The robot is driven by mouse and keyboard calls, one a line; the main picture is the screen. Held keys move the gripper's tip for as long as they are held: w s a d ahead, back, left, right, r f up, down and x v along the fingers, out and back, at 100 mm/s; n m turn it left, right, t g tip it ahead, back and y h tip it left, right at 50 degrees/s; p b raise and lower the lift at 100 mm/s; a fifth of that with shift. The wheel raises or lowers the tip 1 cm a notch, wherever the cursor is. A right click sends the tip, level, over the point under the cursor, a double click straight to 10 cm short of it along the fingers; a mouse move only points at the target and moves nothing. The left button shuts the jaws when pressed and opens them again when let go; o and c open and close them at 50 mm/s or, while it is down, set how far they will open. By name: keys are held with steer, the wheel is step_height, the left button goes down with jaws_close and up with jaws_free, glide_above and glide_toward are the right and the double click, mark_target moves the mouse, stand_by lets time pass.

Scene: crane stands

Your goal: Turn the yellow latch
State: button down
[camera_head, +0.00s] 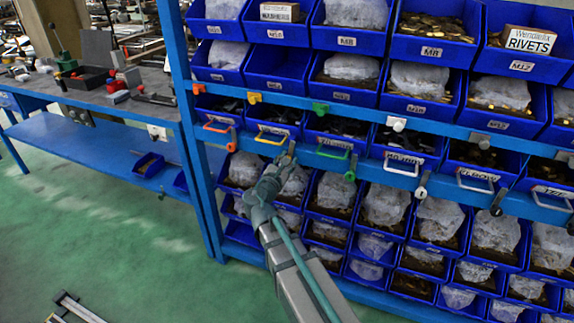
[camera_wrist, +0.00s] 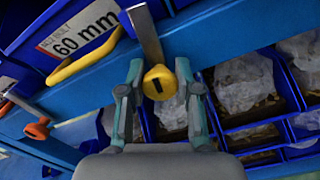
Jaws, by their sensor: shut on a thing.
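The yellow latch (camera_wrist: 160,84) has a round yellow knob at the end of a flat metal lever, which rises from the knob in the wrist view. My gripper (camera_wrist: 160,90) is shut on the knob, with one teal finger on each side. In the head view my gripper (camera_head: 274,174) is at the blue rail of the rack, and the metal lever (camera_head: 291,148) shows just above it. The knob is hidden there behind the gripper.
A yellow drawer handle (camera_head: 271,136) is just left of the latch. An orange latch (camera_head: 231,146) lies further left and a green latch (camera_head: 349,176) to the right. Blue bins fill the rack above and below. A workbench (camera_head: 150,78) stands at the left.

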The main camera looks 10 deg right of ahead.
steer(key=m+b, duration=0.1)
steer(key=b, duration=0.1)
steer(key=m+b, duration=0.2)
steer(key=shift+f+m, duration=0.3)
steer(key=shift+f, duration=0.05)
steer(key=m+b, duration=0.4)
steer(key=b, duration=0.1)
steer(key=shift+m+b, duration=0.3)
steer(key=m+b, duration=0.4)
steer(key=b, duration=0.1)
steer(key=m+b, duration=0.3)
steer(key=shift+r+m, duration=0.1)
steer(key=shift+m, duration=0.2)
steer(key=shift+r+b, duration=0.1)
steer(key=shift+b, duration=0.2)
steer(key=c, duration=0.8)
jaws_free()
steer(key=shift+s, duration=0.15)
